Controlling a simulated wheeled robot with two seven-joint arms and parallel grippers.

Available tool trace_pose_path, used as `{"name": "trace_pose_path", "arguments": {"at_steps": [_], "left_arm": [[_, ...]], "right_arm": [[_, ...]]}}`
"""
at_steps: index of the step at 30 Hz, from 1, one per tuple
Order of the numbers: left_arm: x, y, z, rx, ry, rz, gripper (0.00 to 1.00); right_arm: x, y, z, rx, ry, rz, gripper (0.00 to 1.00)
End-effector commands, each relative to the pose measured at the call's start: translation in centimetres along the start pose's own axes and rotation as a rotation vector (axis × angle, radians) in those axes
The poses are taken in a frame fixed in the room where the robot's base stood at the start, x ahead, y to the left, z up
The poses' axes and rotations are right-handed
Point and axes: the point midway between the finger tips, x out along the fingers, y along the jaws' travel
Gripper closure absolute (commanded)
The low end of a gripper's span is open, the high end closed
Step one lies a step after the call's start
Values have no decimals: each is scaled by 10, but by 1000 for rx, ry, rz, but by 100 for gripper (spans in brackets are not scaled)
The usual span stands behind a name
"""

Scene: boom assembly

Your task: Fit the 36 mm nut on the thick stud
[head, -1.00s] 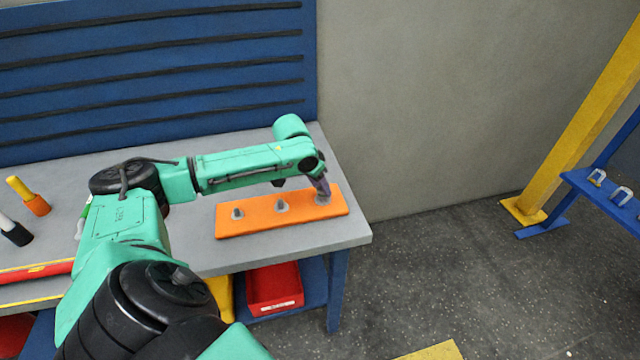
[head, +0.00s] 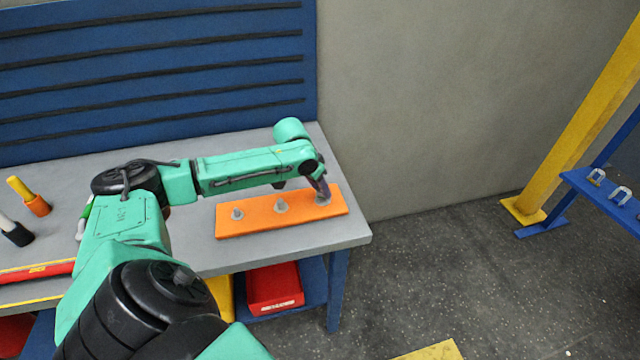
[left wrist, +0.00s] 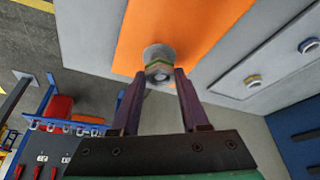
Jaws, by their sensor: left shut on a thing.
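An orange plate (head: 262,222) lies on the bench with three grey studs: a left one (head: 237,214), a middle one (head: 281,205) and a right one under my gripper. My left gripper (head: 323,196) points down at the right-hand stud. In the left wrist view its two purple fingers are shut on a grey hex nut (left wrist: 159,72) with a green-yellow band. The nut is in line with a round grey base (left wrist: 157,52) on the orange plate. I cannot tell how far the nut sits on the stud. My right gripper is not in view.
The grey bench (head: 356,237) ends just right of the plate. In the left wrist view two more ringed nuts, one yellow (left wrist: 252,80) and one blue (left wrist: 309,45), sit on a grey strip. A red bin (head: 275,288) is below.

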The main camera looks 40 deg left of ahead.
Motion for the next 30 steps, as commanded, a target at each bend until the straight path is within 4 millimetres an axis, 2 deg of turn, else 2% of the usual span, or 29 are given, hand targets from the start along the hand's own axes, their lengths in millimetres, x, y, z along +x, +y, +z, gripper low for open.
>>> {"name": "trace_pose_path", "arguments": {"at_steps": [20, 21, 23, 24, 30], "left_arm": [[13, 0, 5, 1, 2, 0, 100], [13, 0, 5, 1, 2, 0, 52], [12, 0, 5, 1, 2, 0, 29], [12, 0, 5, 1, 2, 0, 20], [13, 0, 5, 0, 1, 0, 20]], "right_arm": [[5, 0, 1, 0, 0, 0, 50], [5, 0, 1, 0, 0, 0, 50], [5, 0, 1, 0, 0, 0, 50], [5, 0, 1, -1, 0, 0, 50], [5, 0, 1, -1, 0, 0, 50]]}}
